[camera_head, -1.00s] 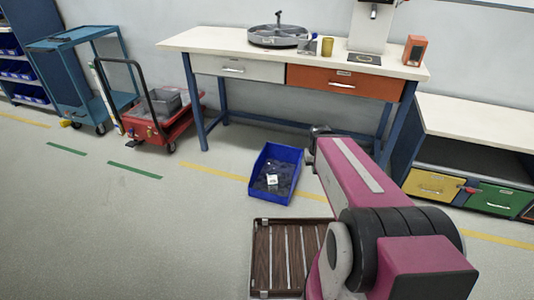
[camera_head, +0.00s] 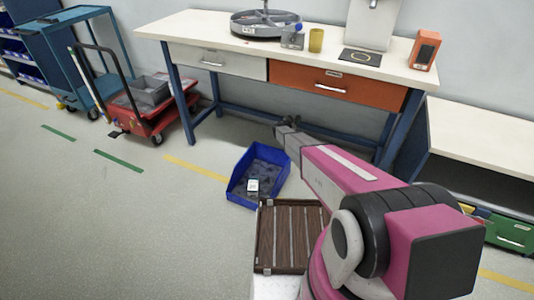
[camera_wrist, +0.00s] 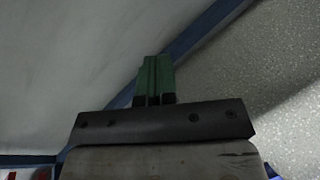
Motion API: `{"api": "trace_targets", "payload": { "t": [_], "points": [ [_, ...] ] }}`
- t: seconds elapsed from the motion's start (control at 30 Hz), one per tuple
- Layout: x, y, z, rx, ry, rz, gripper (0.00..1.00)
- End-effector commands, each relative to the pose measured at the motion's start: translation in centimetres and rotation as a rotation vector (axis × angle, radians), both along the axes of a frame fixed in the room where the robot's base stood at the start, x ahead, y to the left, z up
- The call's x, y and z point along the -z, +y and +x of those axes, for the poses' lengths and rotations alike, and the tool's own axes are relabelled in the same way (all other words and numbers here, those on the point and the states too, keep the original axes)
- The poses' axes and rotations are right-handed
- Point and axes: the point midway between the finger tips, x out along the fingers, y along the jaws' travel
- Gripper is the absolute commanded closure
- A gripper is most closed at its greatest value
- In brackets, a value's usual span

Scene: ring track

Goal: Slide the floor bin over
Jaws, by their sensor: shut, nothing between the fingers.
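The floor bin (camera_head: 272,153) is a blue open-topped bin on the grey floor in front of the workbench. It holds dark contents and a small white item (camera_head: 253,185). My gripper (camera_head: 285,122) is at the end of my pink arm, above and just right of the bin's far end in the head view, apparently apart from it. Its green fingers (camera_wrist: 154,80) are together and empty in the wrist view. The bin does not show clearly in the wrist view.
The workbench (camera_head: 220,35) stands behind the bin on blue legs. A red cart (camera_head: 150,118) and a blue trolley (camera_head: 45,50) stand at left. A low cabinet (camera_head: 480,150) stands at right. The floor left of the bin is clear.

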Motion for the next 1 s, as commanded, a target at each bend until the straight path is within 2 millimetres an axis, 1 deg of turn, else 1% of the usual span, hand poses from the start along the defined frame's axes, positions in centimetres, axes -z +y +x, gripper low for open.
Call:
{"api": "trace_targets", "payload": {
  "t": [0.03,0.1,0.2,0.3,0.37,0.47,0.57,0.67,1.0],
  "points": [
    [2.5,2.1,3.3,-0.068,0.021,-0.085,1.00],
    [4.5,4.5,5.7,-0.157,0.045,-0.200,1.00],
    [6.7,7.2,8.1,-0.253,0.072,-0.329,1.00],
    [8.2,9.0,9.3,-0.312,0.088,-0.415,1.00],
    [8.7,9.7,9.6,-0.334,0.094,-0.445,1.00],
    [8.9,10.3,9.4,-0.350,0.097,-0.467,1.00],
    [8.7,10.7,8.3,-0.350,0.097,-0.468,1.00],
    [8.6,11.2,6.8,-0.349,0.096,-0.467,1.00],
    [8.6,13.8,1.0,-0.348,0.096,-0.465,1.00]
  ]
}}
